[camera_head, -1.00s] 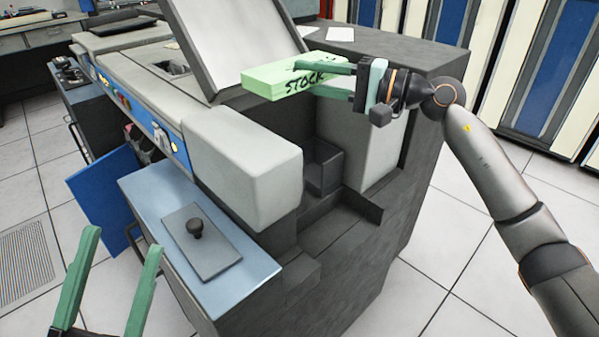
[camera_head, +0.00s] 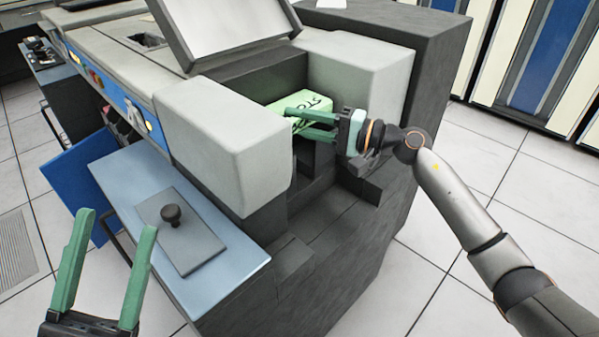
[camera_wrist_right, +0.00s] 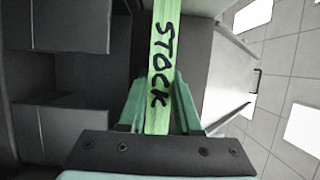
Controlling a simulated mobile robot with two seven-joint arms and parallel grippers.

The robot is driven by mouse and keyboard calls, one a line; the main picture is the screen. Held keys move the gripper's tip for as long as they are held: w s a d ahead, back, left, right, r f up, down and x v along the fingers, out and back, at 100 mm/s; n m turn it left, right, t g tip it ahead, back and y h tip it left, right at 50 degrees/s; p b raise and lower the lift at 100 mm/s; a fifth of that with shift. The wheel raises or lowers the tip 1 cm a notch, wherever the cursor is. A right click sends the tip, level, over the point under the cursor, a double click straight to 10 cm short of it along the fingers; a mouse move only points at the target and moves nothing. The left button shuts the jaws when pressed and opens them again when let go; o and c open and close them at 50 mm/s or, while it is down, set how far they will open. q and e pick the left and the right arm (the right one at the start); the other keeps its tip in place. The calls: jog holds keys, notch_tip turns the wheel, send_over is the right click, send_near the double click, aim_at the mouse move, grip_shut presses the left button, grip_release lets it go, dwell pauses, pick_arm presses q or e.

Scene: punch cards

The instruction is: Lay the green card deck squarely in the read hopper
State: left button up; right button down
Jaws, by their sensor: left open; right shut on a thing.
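The green card deck (camera_head: 308,103), marked with black lettering, is in the dark recess of the read hopper (camera_head: 262,82), between two light grey blocks. My right gripper (camera_head: 291,122) is shut on the deck's near end. In the right wrist view the deck (camera_wrist_right: 163,50) runs away from between the fingers and reads "STOCK". The left block hides part of the deck, and I cannot tell whether it touches the hopper floor. My left gripper (camera_head: 115,226) is open and empty at the lower left, in front of the blue-grey shelf.
A dark plate with a black knob (camera_head: 172,214) lies on the blue-grey shelf (camera_head: 120,180). The left grey block (camera_head: 222,140) and right grey block (camera_head: 360,70) flank the recess. A tilted pale panel (camera_head: 225,25) stands behind it. Dark stepped surfaces lie in front.

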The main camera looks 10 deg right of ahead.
jog(key=shift+f+b, duration=1.35)
jog(key=shift+f, duration=4.1)
jog(key=shift+f, duration=0.15)
jog(key=c, duration=0.6)
grip_release()
